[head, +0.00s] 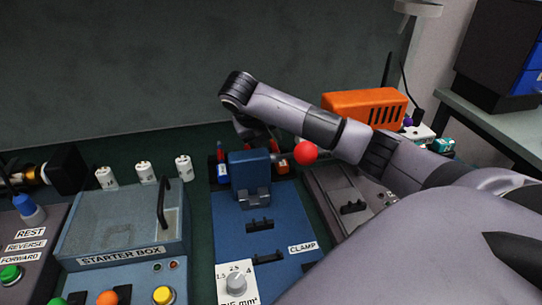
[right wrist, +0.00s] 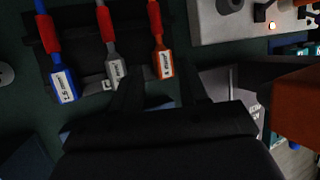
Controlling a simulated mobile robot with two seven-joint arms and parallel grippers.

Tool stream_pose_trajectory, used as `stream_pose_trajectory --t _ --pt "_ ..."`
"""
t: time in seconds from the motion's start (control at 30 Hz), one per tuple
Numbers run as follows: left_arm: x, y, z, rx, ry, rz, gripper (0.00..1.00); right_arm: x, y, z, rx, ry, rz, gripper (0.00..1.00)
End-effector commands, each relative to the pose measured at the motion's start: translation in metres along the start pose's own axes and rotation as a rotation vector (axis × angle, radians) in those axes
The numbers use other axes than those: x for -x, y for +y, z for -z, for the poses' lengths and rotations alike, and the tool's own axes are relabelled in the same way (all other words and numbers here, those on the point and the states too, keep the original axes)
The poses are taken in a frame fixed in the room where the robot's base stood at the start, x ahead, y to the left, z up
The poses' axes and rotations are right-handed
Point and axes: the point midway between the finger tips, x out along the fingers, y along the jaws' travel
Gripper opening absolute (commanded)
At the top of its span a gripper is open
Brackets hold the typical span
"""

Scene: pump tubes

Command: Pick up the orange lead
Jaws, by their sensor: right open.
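The orange lead (right wrist: 162,62), with a red sleeve and a white label on its orange end, is at the right of three leads in a dark holder in the right wrist view. A grey lead (right wrist: 115,70) is in the middle and a blue lead (right wrist: 62,85) at the left. My right gripper (right wrist: 158,92) is open, its dark fingers just below the orange lead's end and apart in width around it. Nothing shows between the fingers. In the head view the fingers are mostly hidden behind the clamp and arm. My left gripper is not in view.
The blue clamp station (head: 262,222) with a red ball knob (head: 305,153) stands in front of the leads. The starter box (head: 120,235) is at left, with several white cylinders (head: 145,172) behind it. An orange vented housing (head: 365,106) is behind my right arm.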

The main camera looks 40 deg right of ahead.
Motion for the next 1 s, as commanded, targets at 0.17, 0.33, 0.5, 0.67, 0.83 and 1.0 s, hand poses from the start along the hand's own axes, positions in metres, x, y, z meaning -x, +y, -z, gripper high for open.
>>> stream_pose_trajectory --t 0.17,0.33,0.5,0.67,0.83,1.0 --pt "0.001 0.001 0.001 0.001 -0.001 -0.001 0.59 -0.030 0.000 0.000 -0.001 0.003 -0.001 0.44" --pt "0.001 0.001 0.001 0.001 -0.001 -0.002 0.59 -0.042 0.000 0.000 0.000 0.001 -0.002 0.44" --pt "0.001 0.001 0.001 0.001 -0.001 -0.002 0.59 -0.065 0.001 0.001 0.000 0.004 -0.002 0.44" --pt "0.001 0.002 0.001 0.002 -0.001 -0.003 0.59 -0.089 0.001 0.000 0.000 0.003 -0.002 0.44" --pt "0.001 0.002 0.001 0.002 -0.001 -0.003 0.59 -0.099 0.001 0.000 0.000 -0.001 -0.004 0.44" --pt "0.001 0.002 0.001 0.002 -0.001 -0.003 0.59 -0.100 0.001 0.000 0.000 -0.001 -0.004 0.44"
